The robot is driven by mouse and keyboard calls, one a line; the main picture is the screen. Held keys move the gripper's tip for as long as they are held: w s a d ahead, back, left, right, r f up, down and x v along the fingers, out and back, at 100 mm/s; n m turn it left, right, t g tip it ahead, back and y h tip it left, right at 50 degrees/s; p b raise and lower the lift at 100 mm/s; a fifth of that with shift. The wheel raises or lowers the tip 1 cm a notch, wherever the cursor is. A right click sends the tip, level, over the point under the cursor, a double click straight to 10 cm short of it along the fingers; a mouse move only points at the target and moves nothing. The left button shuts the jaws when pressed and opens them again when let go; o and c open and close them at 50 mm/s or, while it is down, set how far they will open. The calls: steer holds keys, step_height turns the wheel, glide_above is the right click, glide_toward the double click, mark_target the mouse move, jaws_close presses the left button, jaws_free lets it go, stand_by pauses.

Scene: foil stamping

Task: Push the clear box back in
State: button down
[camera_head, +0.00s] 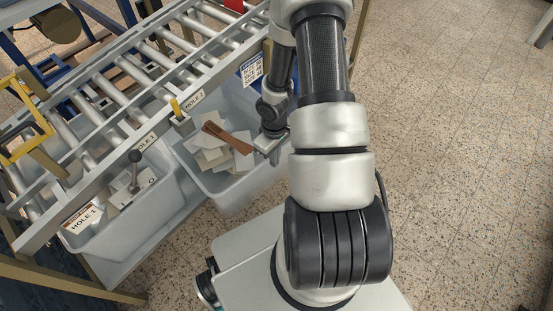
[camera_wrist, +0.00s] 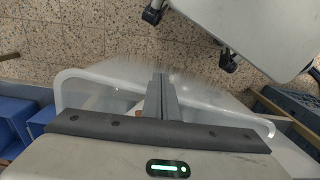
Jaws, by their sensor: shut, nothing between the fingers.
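I cannot tell whether the fingertips touch the bin.
The roller conveyor (camera_head: 130,80) with its metal rail runs above the bins. A lever with a dark knob (camera_head: 135,157) stands over the left bin. Blue containers (camera_wrist: 15,120) show at the wrist view's left edge. Speckled floor (camera_head: 460,130) is open on the right.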

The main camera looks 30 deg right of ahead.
steer(key=w+a, duration=0.3)
steer(key=w, duration=0.5)
steer(key=w+a+b, duration=0.1)
steer(key=w+a, duration=0.2)
steer(key=w, duration=0.4)
steer(key=shift+w, duration=0.35)
